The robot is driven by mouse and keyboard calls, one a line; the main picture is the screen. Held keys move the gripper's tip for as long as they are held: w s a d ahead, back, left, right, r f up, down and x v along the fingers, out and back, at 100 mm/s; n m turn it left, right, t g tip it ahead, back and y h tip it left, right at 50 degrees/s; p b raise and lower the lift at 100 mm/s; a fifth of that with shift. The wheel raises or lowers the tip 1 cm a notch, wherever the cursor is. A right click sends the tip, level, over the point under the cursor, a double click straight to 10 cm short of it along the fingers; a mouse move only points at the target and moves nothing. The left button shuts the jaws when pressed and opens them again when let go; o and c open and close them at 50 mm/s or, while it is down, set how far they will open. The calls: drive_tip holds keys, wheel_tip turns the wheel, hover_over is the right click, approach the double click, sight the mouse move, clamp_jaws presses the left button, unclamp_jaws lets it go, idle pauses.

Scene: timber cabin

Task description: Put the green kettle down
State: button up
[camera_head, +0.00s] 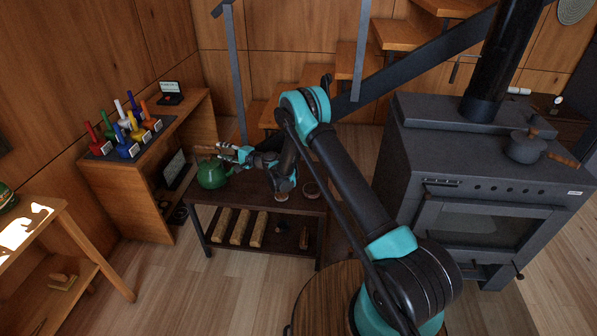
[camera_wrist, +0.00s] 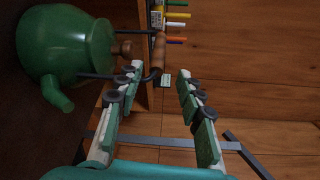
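The green kettle (camera_head: 211,175) stands upright on the left end of the dark low table (camera_head: 240,190), as seen in the head view. In the wrist view the kettle (camera_wrist: 68,48) is at the upper left, with its spout pointing down in the picture. Its wooden handle grip (camera_wrist: 159,52) shows just beyond the fingertips. My gripper (camera_wrist: 160,70) is open, with a clear gap between its two fingers. In the head view my gripper (camera_head: 236,152) is just right of the kettle, near handle height. Whether a finger touches the handle cannot be told.
Wooden blocks (camera_head: 239,227) lie on the lower shelf. A wooden desk with coloured handled objects (camera_head: 127,127) is left. A stove (camera_head: 480,190) with a dark pot (camera_head: 526,147) is right.

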drive_tip(key=s+d+r+n+h, duration=0.1)
drive_tip(key=d+r+n+h, duration=0.2)
drive_tip(key=d+r, duration=0.75)
drive_tip(key=s+d+r+n+h, duration=0.1)
drive_tip(key=s+d+r+h, duration=0.2)
drive_tip(key=d, duration=0.5)
drive_tip(key=s+d+r+n+h, duration=0.1)
drive_tip(key=s+d+r, duration=0.2)
drive_tip(key=s+d, duration=0.4)
drive_tip(key=s+d+f+g+h, duration=0.1)
drive_tip(key=s+d+h, duration=0.2)
drive_tip(key=s+d, duration=0.7)
drive_tip(key=s+d+f+n+g+h, duration=0.1)
drive_tip(key=s+d+f+h, duration=0.1)
drive_tip(key=s+d, duration=0.8)
drive_tip(key=s+d+f+n+h, duration=0.1)
drive_tip(key=s+d+h, duration=0.2)
drive_tip(key=s+d, duration=0.7)
drive_tip(key=shift+s+d+f+g+h, duration=0.25)
drive_tip(key=shift+s+d+g+h, duration=0.15)
drive_tip(key=shift+s, duration=0.2)
